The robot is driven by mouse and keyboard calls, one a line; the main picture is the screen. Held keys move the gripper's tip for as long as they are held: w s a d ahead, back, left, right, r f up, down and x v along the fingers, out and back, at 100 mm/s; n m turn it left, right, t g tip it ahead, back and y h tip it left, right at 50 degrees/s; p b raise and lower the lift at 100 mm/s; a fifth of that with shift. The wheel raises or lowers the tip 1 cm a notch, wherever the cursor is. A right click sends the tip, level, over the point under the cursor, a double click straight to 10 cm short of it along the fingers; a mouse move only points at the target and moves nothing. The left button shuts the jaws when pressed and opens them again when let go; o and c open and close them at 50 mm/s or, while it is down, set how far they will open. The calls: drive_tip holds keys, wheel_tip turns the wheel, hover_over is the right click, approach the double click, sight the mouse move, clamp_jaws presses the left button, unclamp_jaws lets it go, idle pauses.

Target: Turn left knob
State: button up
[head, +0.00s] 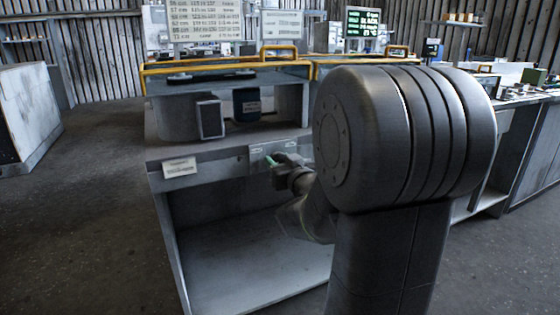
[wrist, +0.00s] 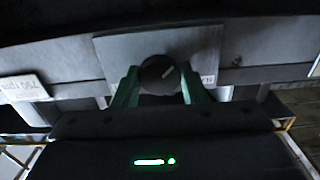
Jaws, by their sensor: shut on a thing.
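The left knob (wrist: 160,75) is a round dark dial with a pale mark line, set on a grey plate (wrist: 205,47) in the wrist view. My gripper (wrist: 157,85) has green fingers, one on each side of the knob, and is shut on it. The pale line on the knob looks tilted in the wrist view. In the head view my gripper (head: 276,159) reaches the plate (head: 259,150) on the front of the grey bench, and the knob itself is hidden there.
The grey bench (head: 205,150) has an open space below and a white label (head: 179,167) on its front left. A yellow rail (head: 225,66) runs along its top. My own arm blocks the right of the head view. Bare floor lies to the left.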

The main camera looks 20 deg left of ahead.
drive_tip(key=shift+m+p, duration=1.05)
drive_tip(key=shift+m, duration=2.15)
drive_tip(key=o, duration=1)
drive_tip(key=shift+c, duration=0.2)
drive_tip(key=p+v, duration=0.2)
drive_tip(key=v, duration=1.1)
drive_tip(key=shift+s+d, duration=0.25)
